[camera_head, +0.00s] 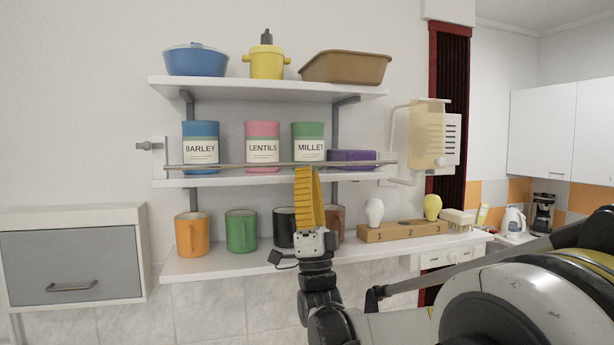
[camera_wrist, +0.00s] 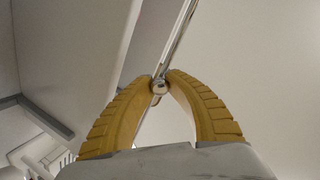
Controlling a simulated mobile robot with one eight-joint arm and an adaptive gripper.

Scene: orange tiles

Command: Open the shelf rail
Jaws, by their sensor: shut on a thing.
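The shelf rail (camera_head: 230,165) is a thin metal bar running across the front of the middle shelf (camera_head: 240,181), in front of the jars. My gripper (camera_head: 305,170) has yellow ribbed fingers and reaches up to the rail, right of its middle. The rail (camera_wrist: 181,30) runs up and away from this knob in that view. The fingers hide part of the rail in the head view.
Barley (camera_head: 201,150), lentils (camera_head: 262,150) and millet (camera_head: 307,135) jars and a purple box (camera_head: 352,158) stand behind the rail. Mugs (camera_head: 241,231) line the lower shelf (camera_head: 210,264). A cream wall unit (camera_head: 430,135) is at right; a grey-fronted cabinet (camera_head: 70,255) is at left.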

